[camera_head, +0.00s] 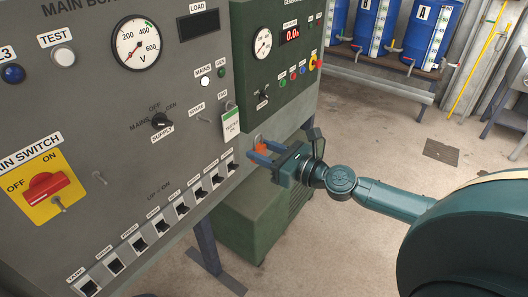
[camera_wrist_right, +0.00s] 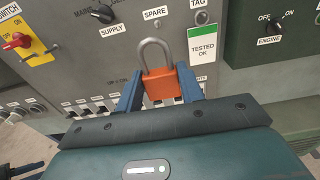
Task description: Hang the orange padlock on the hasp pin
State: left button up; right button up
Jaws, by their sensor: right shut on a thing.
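The orange padlock (camera_head: 261,148) is held between the blue fingers of my right gripper (camera_head: 259,152), in front of the lower right part of the grey board. In the right wrist view the padlock (camera_wrist_right: 162,86) is upright, its closed-looking grey shackle pointing up, with a finger of my right gripper (camera_wrist_right: 160,88) on each side. A short metal pin (camera_head: 58,204) sticks out at the lower edge of the yellow main switch plate (camera_head: 66,186), far left of the padlock. The pin also shows in the right wrist view (camera_wrist_right: 50,50).
A row of labelled black switches (camera_head: 161,224) runs along the board's lower edge. The green generator cabinet (camera_head: 282,100) stands right.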

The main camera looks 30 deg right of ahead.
jog(key=shift+r, duration=0.2)
jog(key=shift+s, duration=0.2)
jog(key=shift+b+v, duration=0.55)
jog(key=shift+v, duration=0.2)
jog(key=shift+b+v, duration=0.65)
jog(key=shift+v, duration=0.5)
jog(key=shift+s+d+f, duration=0.15)
jog(key=shift+s, duration=0.1)
jog(key=b, duration=0.2)
send_near(262, 150)
jog(key=shift+s, duration=0.6)
jog(key=shift+d+f, duration=0.2)
jog(key=shift+f, duration=0.1)
